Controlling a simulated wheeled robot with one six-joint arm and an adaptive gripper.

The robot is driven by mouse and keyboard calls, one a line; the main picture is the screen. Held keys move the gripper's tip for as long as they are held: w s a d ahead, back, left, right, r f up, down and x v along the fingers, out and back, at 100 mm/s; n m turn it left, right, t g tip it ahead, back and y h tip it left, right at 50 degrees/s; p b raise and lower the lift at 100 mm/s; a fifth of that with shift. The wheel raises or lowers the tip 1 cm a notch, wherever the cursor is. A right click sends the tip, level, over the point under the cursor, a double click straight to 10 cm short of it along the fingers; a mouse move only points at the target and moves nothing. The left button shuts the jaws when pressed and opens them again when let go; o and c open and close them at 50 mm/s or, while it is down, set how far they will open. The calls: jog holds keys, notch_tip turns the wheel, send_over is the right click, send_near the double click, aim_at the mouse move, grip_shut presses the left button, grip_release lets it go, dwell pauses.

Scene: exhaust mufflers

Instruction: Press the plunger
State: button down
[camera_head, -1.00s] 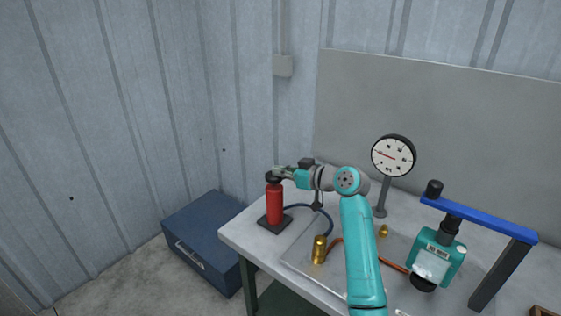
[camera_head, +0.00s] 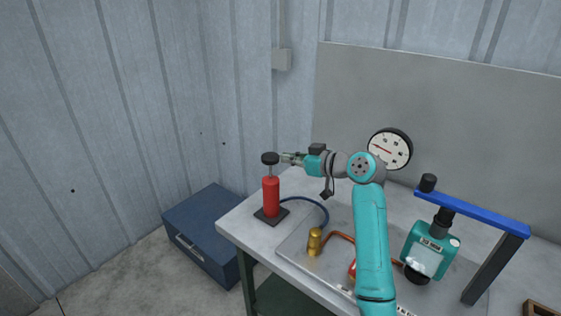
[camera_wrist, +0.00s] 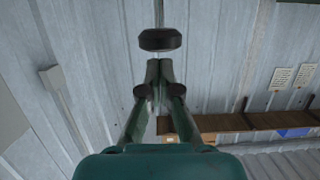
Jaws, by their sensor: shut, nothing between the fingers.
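The plunger is a black knob (camera_head: 270,158) on a thin rod, standing raised above a red cylinder (camera_head: 271,196). The cylinder stands upright on a dark base plate (camera_head: 271,217) at the table's left corner. My gripper (camera_head: 284,158) is shut and empty, with its tips at knob height, just right of the knob. In the wrist view the black knob (camera_wrist: 160,39) shows just beyond my closed fingertips (camera_wrist: 159,66). I cannot tell whether the tips touch it.
A dial gauge (camera_head: 390,149) stands behind my arm. A teal device (camera_head: 426,256) sits under a blue bar (camera_head: 470,212) at right. A brass fitting (camera_head: 314,241) and hose (camera_head: 315,204) lie nearby. A blue box (camera_head: 205,234) is on the floor left of the table (camera_head: 245,232).

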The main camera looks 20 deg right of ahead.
jog(key=shift+v, duration=2.75)
notch_tip(320, 180, up, 5)
jog(key=shift+a+r, duration=0.15)
jog(key=shift+r, duration=0.05)
send_over(276, 158)
notch_tip(276, 158, down, 2)
jog(key=shift+a+f, duration=0.15)
jog(key=shift+f, duration=0.05)
notch_tip(276, 158, down, 3)
jog(key=shift+r, duration=0.25)
jog(key=shift+f, duration=0.8)
